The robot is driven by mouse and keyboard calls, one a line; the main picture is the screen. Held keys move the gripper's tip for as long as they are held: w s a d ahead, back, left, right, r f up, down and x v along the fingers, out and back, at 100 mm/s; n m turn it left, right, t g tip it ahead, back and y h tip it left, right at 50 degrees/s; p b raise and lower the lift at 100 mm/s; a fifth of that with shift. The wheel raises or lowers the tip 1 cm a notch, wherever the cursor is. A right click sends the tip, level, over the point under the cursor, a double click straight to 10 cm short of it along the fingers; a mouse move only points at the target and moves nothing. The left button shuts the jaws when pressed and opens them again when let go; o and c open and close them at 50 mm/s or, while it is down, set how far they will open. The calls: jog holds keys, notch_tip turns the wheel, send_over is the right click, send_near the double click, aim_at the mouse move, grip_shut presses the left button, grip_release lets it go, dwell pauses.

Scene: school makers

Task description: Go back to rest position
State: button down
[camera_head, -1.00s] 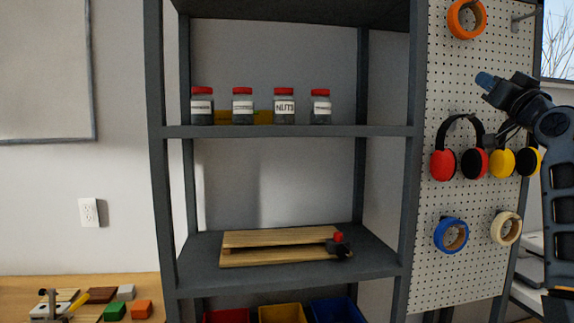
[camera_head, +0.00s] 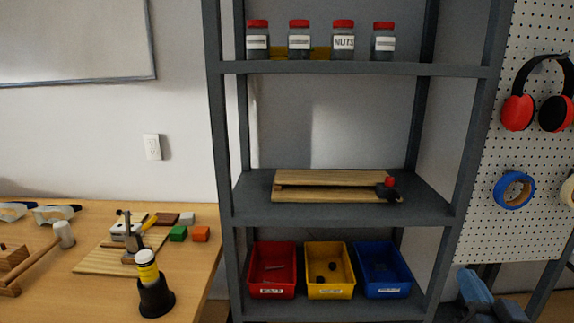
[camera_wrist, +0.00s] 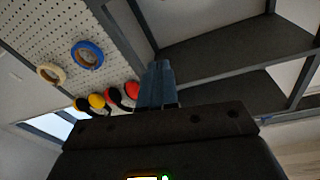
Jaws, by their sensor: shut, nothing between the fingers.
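My gripper (camera_head: 472,285) shows at the lower right of the head view, its blue fingers in front of the shelf unit's right side and the foot of the pegboard. In the wrist view the blue fingers (camera_wrist: 157,84) are together with nothing between them. Most of my arm is outside the head view. The gripper appears apart from the shelf and pegboard, but the exact gap cannot be told.
The grey shelf unit (camera_head: 345,221) holds jars, a wooden jig (camera_head: 330,195) and red, yellow and blue bins. A pegboard (camera_head: 545,140) with ear muffs and tape stands right. A workbench (camera_head: 60,290) with tools and blocks stands left.

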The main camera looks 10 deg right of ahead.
jog(key=s+a+f+n+g+y, duration=0.1)
jog(key=s+a+f+n, duration=0.1)
jog(key=s+a+f, duration=0.5)
jog(key=s+a+f+n+g+y, duration=0.15)
jog(key=s+a, duration=0.35)
jog(key=s, duration=0.6)
jog(key=s+a+r+n+y, duration=0.1)
jog(key=s+a+r, duration=0.1)
jog(key=s, duration=0.5)
jog(key=s+a+r+n+y, duration=0.1)
jog(key=s+a+n+y, duration=0.1)
jog(key=s, duration=0.6)
jog(key=shift+s+a+r+g, duration=0.15)
jog(key=shift+a+r+g, duration=0.25)
jog(key=shift+a, duration=0.4)
jog(key=c, duration=1.8)
grip_release()
jog(key=shift+y, duration=0.25)
